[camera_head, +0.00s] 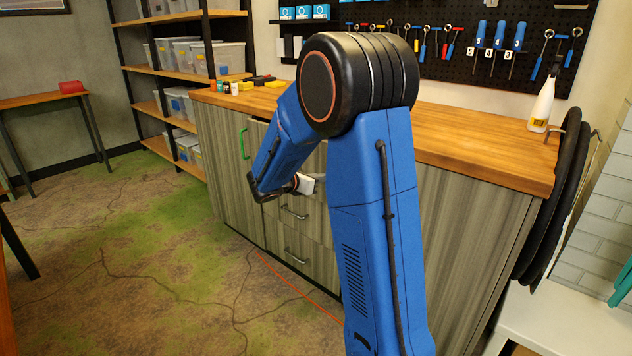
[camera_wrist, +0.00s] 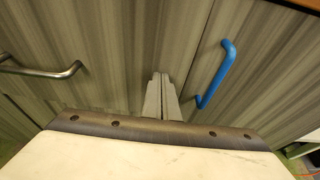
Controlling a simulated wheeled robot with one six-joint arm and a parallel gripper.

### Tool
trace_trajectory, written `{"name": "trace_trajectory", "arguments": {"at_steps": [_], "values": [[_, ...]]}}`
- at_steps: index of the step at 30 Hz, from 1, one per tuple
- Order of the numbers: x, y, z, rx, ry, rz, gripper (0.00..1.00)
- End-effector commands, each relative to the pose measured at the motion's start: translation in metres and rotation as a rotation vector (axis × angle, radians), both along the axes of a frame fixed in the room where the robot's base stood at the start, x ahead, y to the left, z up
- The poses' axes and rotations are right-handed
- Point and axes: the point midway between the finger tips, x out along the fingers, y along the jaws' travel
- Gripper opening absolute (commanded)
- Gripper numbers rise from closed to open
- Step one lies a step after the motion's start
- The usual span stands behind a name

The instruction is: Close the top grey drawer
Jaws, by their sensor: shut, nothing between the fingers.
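The grey wood-grain cabinet has a column of drawers in the head view, partly hidden by my blue arm. The top grey drawer (camera_head: 280,190) is mostly behind my arm and gripper; I cannot tell how far it stands out. Two lower drawers show metal bar handles (camera_head: 294,212). My gripper (camera_head: 306,184) is low in front of the drawer column. In the wrist view its fingers (camera_wrist: 161,92) are together and empty, pointing at grey fronts. A metal handle (camera_wrist: 40,71) is left of them and a blue handle (camera_wrist: 215,75) right, both apart from the fingers.
A wooden worktop (camera_head: 465,140) covers the cabinet, with a white bottle (camera_head: 542,106) at its right end. A green handle (camera_head: 243,143) sits on the left door. Shelves with bins (camera_head: 200,55) stand behind. The floor (camera_head: 150,255) to the left is clear.

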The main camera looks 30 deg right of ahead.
Motion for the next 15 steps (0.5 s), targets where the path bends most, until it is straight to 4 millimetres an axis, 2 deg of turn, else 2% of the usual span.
{"name": "trace_trajectory", "arguments": {"at_steps": [11,15], "values": [[0.0006,-0.0016,0.0003,0.0,0.0,0.0,0.0],[0.0023,-0.0083,0.0002,-0.001,0.0,-0.001,0.0]]}}
